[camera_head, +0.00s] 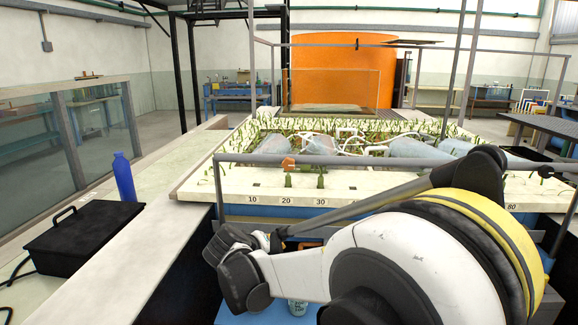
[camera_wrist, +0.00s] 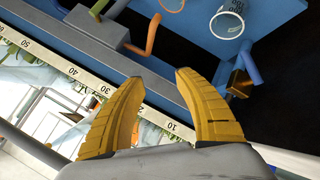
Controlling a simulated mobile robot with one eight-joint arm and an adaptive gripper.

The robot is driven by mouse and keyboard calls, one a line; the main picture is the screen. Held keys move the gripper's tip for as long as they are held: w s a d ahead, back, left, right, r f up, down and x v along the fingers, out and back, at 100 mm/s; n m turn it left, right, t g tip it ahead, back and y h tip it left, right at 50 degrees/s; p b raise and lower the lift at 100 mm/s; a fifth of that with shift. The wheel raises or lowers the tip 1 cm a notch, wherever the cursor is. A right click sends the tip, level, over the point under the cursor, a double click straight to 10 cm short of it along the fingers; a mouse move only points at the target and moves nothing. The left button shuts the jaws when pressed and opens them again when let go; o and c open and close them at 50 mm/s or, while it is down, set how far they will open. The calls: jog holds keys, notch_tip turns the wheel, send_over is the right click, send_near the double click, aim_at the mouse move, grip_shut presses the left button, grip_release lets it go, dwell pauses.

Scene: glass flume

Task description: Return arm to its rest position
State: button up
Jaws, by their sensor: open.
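My gripper (camera_wrist: 160,76) shows in the wrist view with its two yellow fingers spread apart. Nothing is between the fingers. It hangs over the edge of the flume, near the numbered scale strip (camera_wrist: 108,86). In the head view my white, yellow and black arm (camera_head: 400,255) is folded across the lower right, in front of the flume. I cannot make out the gripper fingers there.
A white marked cup (camera_wrist: 228,22) stands on a blue surface; an orange lever (camera_wrist: 152,36) and brass block (camera_wrist: 240,83) are near the fingers. A metal rail (camera_head: 330,161) crosses the flume front. A blue bottle (camera_head: 124,178) and black case (camera_head: 84,241) stand left.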

jog(key=s+d+r+m+g+y, duration=0.1)
jog(key=s+d+r, duration=0.3)
jog(key=s+d, duration=0.45)
jog(key=s+d+r+m+g+y, duration=0.1)
jog(key=s+d+r+m, duration=0.15)
jog(key=s+d, duration=0.6)
jog(key=s+d+f+m, duration=0.1)
jog(key=s+d, duration=0.3)
jog(key=s, duration=0.4)
jog(key=s+d+f+m+y, duration=0.1)
jog(key=s+d+f, duration=0.1)
jog(key=s, duration=0.6)
jog(key=shift+d+g+y, duration=0.3)
jog(key=shift+d, duration=0.55)
